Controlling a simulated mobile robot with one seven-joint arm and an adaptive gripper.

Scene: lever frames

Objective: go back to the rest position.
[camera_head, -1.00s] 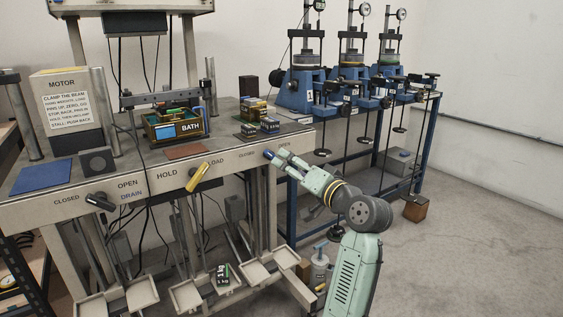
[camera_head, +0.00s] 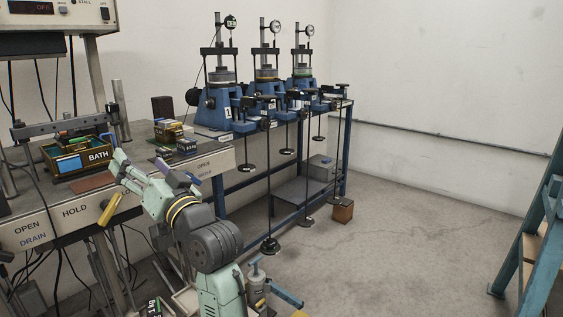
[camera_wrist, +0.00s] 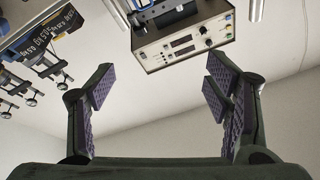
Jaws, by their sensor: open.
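My gripper (camera_wrist: 160,88) is wide open and empty in the wrist view, with a purple-padded finger at each side and only air between them. In the head view my gripper (camera_head: 156,168) is at the bench's front edge, overlapping the front panel near the LOAD lever's place. The yellow lever (camera_head: 109,209) sticks out of the panel just below and left of it. I cannot tell from this angle how wide the gap to the panel is. My arm is bent, with its elbow low in front of the bench.
The bench (camera_head: 205,168) carries the BATH box (camera_head: 70,163) and a dark block (camera_head: 162,107). Blue presses (camera_head: 216,108) with hanging rods stand behind right. A blue ladder-like frame (camera_head: 535,240) is far right. The middle floor is clear.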

